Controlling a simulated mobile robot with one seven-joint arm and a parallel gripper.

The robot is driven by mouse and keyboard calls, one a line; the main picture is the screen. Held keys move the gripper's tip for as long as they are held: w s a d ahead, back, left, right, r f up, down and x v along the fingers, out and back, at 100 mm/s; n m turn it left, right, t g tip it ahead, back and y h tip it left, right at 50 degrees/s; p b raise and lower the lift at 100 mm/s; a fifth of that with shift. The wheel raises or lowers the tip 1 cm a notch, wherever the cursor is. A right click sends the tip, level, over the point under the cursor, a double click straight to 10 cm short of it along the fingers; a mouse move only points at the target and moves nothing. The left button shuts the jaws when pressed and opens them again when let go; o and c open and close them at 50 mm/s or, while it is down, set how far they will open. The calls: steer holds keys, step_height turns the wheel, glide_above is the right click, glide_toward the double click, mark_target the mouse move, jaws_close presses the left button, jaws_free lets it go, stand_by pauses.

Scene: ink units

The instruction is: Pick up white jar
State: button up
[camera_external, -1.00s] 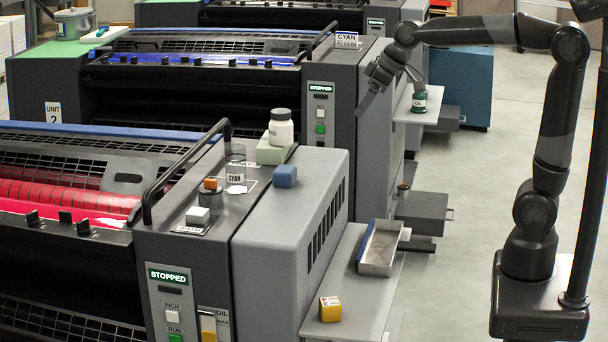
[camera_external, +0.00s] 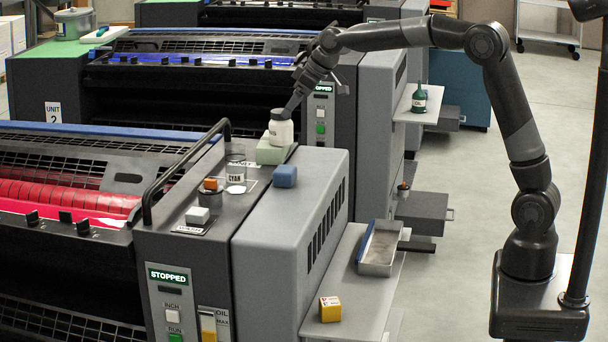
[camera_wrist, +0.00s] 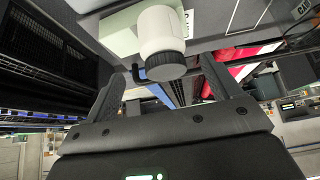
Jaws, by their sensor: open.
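The white jar (camera_external: 281,131) stands upright on a pale green block (camera_external: 270,151) on top of the grey press housing. In the wrist view the white jar (camera_wrist: 161,40) shows its dark grey lid toward me, just beyond the fingertips and roughly centred between them. My gripper (camera_external: 290,108) is at the jar's lid in the external view, tilted down from the upper right. In the wrist view my gripper (camera_wrist: 168,75) has its two fingers spread apart with nothing held between them. Whether a finger touches the jar cannot be told.
A blue block (camera_external: 284,176) sits just in front of the jar. A metal tray (camera_external: 379,250) and a yellow box (camera_external: 330,309) lie on the lower shelf.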

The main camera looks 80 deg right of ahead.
mark_target(281, 124)
steer(key=x, duration=0.7)
steer(key=shift+s+a+f, duration=0.1)
steer(key=shift+a, duration=0.15)
steer(key=shift+c, duration=0.3)
